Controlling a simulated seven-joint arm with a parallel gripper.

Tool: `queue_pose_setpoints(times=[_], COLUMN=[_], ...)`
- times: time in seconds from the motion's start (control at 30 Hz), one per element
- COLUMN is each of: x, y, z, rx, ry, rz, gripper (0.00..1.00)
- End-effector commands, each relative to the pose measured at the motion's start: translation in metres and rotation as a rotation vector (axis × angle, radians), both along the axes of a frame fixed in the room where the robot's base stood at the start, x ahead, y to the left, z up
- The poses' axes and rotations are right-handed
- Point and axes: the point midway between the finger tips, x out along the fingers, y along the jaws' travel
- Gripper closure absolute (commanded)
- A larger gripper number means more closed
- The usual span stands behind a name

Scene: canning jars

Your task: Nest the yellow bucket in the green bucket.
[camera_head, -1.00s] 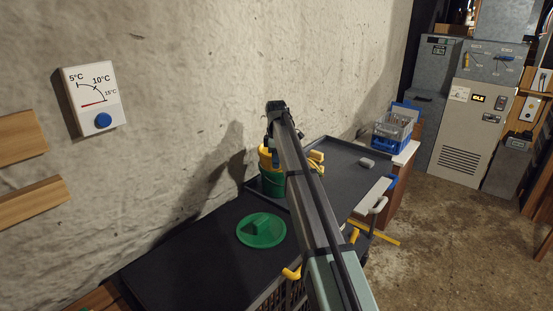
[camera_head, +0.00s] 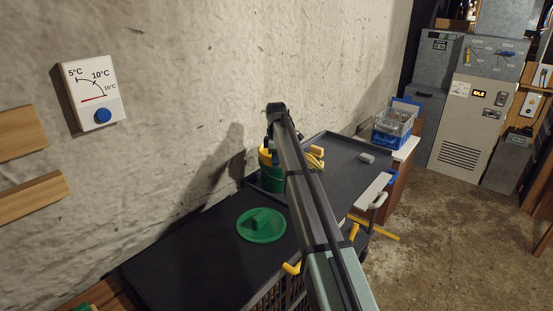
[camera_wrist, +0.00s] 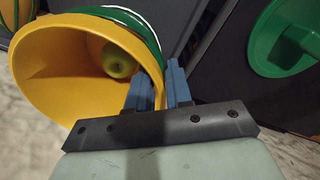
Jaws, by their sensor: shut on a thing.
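The yellow bucket (camera_head: 264,157) sits partly down inside the green bucket (camera_head: 271,183); its upper part stands above the green rim. In the wrist view the yellow bucket (camera_wrist: 55,55) shows its open mouth, with a yellow-green apple (camera_wrist: 120,62) inside. The green bucket's rim (camera_wrist: 145,27), with a white line, curves round its far side. My gripper (camera_wrist: 160,88) is shut on the yellow bucket's rim, one finger inside and one outside. In the head view my arm hides the gripper's fingers and part of both buckets.
A green lid (camera_head: 261,225) lies on the black surface (camera_head: 190,255) in front. Yellow items (camera_head: 316,158) and a grey block (camera_head: 367,158) lie on the black tray to the right. The rough wall (camera_head: 200,80) stands close behind the buckets.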

Motion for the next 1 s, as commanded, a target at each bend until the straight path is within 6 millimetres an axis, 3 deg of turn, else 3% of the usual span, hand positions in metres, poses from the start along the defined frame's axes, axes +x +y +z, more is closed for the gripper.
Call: queue_pose_setpoints(times=[0.3, 0.57, 0.6, 0.87, 1.0], x=[0.0, 0.0, 0.0, 0.0, 0.0], y=[0.0, 0.0, 0.0, 0.0, 0.0], z=[-0.015, -0.015, -0.015, -0.015, -0.015], rx=[0.0, 0.0, 0.0, 0.0, 0.0], ry=[0.001, 0.0, 0.0, 0.0, 0.001], rz=[0.0, 0.0, 0.0, 0.0, 0.0], gripper=[1.0, 1.0, 0.77, 0.53, 0.51])
